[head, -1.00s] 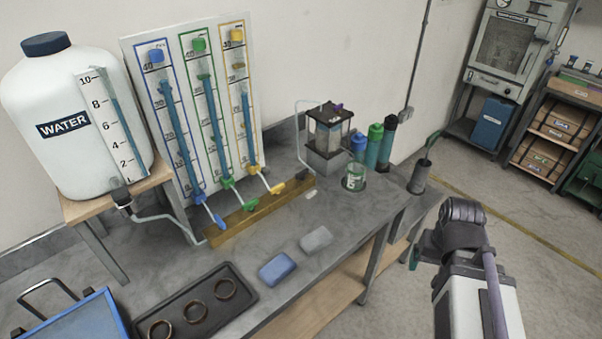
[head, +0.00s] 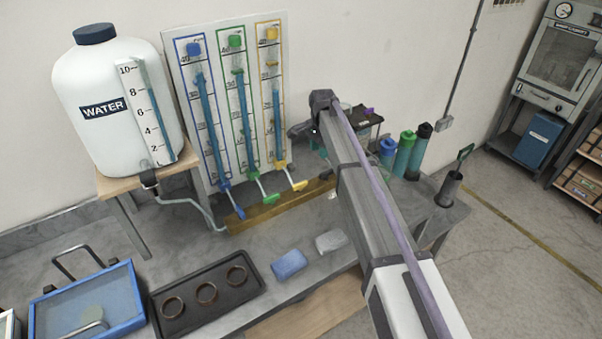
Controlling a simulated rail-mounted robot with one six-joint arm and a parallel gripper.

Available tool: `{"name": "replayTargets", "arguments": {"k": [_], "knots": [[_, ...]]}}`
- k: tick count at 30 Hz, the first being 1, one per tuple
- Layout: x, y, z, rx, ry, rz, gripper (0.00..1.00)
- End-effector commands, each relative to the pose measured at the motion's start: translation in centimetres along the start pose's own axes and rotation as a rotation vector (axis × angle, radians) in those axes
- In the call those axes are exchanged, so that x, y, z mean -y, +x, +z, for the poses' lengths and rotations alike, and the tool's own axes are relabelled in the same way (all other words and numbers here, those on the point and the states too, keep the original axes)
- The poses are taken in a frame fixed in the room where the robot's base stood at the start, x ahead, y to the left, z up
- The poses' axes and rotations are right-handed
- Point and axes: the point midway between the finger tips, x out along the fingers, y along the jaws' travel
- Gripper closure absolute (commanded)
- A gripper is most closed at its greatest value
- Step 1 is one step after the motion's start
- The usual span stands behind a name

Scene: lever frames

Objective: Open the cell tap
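The cell is a clear box with a dark frame (head: 374,118), standing at the right end of the bench, mostly hidden behind my arm. A purple knob (head: 368,110) shows on its top. The cell tap cannot be made out; my arm covers the bench in front of the cell. My gripper (head: 312,143) is a small dark shape at the end of my arm, in front of the wall and above the bench, left of the cell in the picture. Its fingers are too small and too covered to tell open from shut.
Three gauge tubes on a white board end in blue (head: 238,212), green (head: 270,198) and yellow (head: 299,186) levers over a wooden rail (head: 265,219). A water tank (head: 110,105) stands left. A black tray (head: 252,285), blue block (head: 289,264) and grey block (head: 331,241) lie in front.

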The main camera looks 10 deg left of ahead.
Motion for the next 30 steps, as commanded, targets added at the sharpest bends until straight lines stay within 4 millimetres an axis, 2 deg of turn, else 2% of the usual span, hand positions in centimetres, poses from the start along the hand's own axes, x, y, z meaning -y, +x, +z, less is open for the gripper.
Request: {"name": "replayTargets", "arguments": {"k": [5, 8, 11, 18, 21, 24, 30], "knots": [[-0.3, 0.3, 0.1, 0.0, 0.035, 0.0, 0.61], [-0.3, 1.3, 0.1, 0.0, 0.034, 0.0, 0.61], [-0.3, 3.1, 0.1, 0.0, 0.034, 0.0, 0.61], [-0.4, 8.9, 0.1, 0.0, 0.033, 0.0, 0.61], [-0.4, 10.5, 0.1, 0.0, 0.033, 0.0, 0.61], [-0.4, 11.1, 0.1, 0.0, 0.033, 0.0, 0.61], [-0.4, 10.8, 0.1, 0.0, 0.033, 0.0, 0.61]]}}
